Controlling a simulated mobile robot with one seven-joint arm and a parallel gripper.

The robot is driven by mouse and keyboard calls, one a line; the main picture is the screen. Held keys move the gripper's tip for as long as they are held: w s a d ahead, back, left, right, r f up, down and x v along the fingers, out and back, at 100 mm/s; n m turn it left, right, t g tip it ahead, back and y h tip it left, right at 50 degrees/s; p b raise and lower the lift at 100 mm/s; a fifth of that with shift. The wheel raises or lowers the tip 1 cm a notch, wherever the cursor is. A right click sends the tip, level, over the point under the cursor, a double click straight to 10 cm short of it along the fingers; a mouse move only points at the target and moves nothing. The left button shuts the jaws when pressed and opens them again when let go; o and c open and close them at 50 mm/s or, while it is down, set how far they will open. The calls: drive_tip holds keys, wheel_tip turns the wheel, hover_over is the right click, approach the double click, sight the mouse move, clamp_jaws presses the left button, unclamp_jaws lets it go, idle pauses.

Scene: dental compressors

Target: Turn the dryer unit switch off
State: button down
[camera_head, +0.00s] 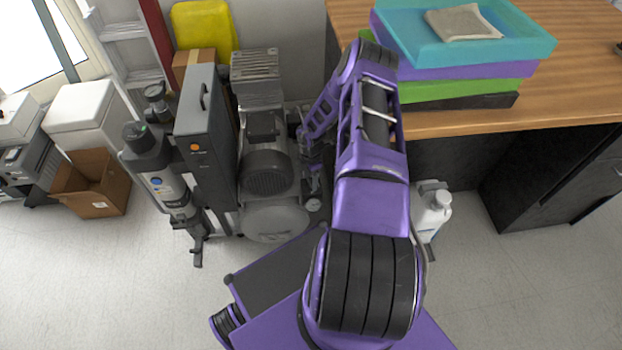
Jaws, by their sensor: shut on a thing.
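The compressor and dryer assembly stands on the floor left of the desk. It has a tall dark grey cabinet (205,125) with an orange round spot (194,147) on its front. Beside that are a motor (268,172) and a ribbed grey block (256,78). Which part is the dryer switch is not clear. My purple arm reaches over and down to the assembly's right side. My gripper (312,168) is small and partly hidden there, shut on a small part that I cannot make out. The switch's position cannot be read.
The wooden desk (480,122) with stacked trays, the top one turquoise (520,40), stands right of my arm. A white bottle (432,208) is on the floor below it. A cardboard box (95,185) and a yellow container (205,28) are at left. The front floor is clear.

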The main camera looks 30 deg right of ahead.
drive_tip(key=shift+m, duration=1.7)
drive_tip(key=shift+c, duration=1.2)
unclamp_jaws()
drive_tip(key=shift+r, duration=0.1)
wheel_tip(320, 180, up, 17)
drive_tip(key=p, duration=0.3)
drive_tip(key=shift+r, duration=0.15)
